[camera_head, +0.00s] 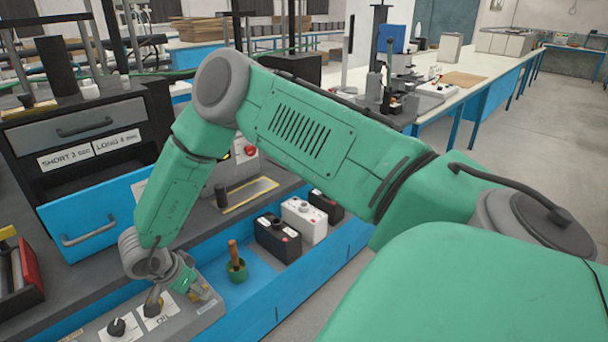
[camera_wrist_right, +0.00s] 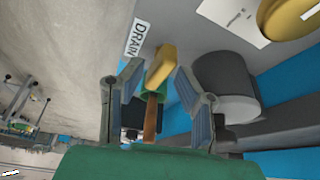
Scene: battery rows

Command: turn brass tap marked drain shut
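In the right wrist view the brass tap (camera_wrist_right: 162,66) sits beside a white label reading DRAIN (camera_wrist_right: 137,38). My right gripper (camera_wrist_right: 159,72) is open, with one finger on each side of the tap. I cannot tell whether either finger touches it. In the head view my right gripper (camera_head: 188,282) is low over the grey panel (camera_head: 90,333) at the front of the blue bench and hides much of the drain tap. My left gripper is not in view.
Another brass tap (camera_head: 153,300) is close by on the panel, left of my gripper, with a black knob (camera_head: 118,327) further left. A green pot with a wooden handle (camera_head: 237,268) and several battery-like boxes (camera_head: 278,238) stand in the blue tray behind.

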